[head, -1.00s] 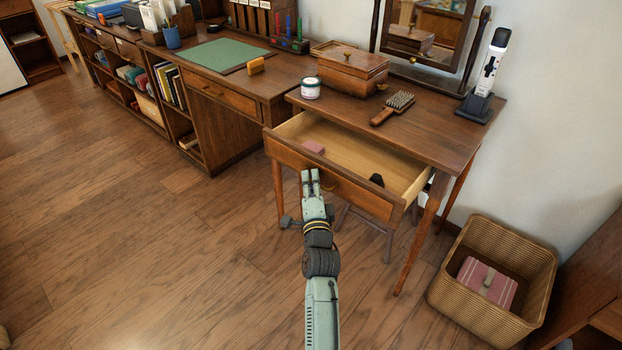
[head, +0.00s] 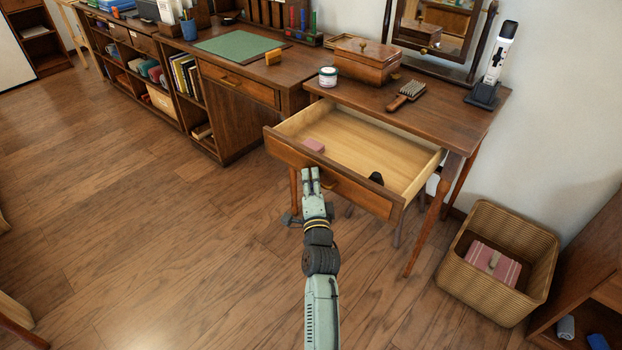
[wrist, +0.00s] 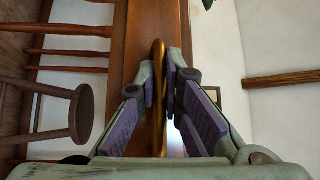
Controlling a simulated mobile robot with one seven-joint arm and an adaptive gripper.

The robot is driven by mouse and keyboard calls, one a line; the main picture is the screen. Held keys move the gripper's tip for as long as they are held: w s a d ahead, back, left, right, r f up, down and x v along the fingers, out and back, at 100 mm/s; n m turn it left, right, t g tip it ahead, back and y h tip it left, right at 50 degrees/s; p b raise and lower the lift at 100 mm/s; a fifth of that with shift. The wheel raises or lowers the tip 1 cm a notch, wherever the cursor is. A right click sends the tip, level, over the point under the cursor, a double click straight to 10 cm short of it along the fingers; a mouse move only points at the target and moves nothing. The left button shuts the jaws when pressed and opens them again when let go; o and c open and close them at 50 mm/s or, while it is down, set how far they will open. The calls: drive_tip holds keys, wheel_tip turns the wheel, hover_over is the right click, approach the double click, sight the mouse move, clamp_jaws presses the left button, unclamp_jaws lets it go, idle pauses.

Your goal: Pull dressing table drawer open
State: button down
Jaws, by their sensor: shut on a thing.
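The dressing table (head: 470,130) stands in the middle right of the head view. Its drawer (head: 375,198) is pulled well out, with its pale interior showing. Inside lie a pink block (head: 314,145) near the left front and a small black object (head: 376,178) near the right front. In the wrist view, my gripper (wrist: 166,95) is shut on the brass drawer handle (wrist: 158,62), which runs between the fingers. The fingers partly hide the handle in the head view.
On the tabletop are a wooden box (head: 367,62), a white jar (head: 328,77), a brush (head: 406,95), a mirror (head: 433,35) and a black-and-white device (head: 492,65). A wicker basket (head: 500,255) stands at right. A stool (wrist: 80,115) shows in the wrist view. Floor at left is clear.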

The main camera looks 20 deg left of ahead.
drive_tip(key=c, duration=1.7)
unclamp_jaws()
drive_tip(key=v, duration=0.7)
drive_tip(key=shift+s, duration=0.25)
drive_tip(key=shift+d, duration=0.1)
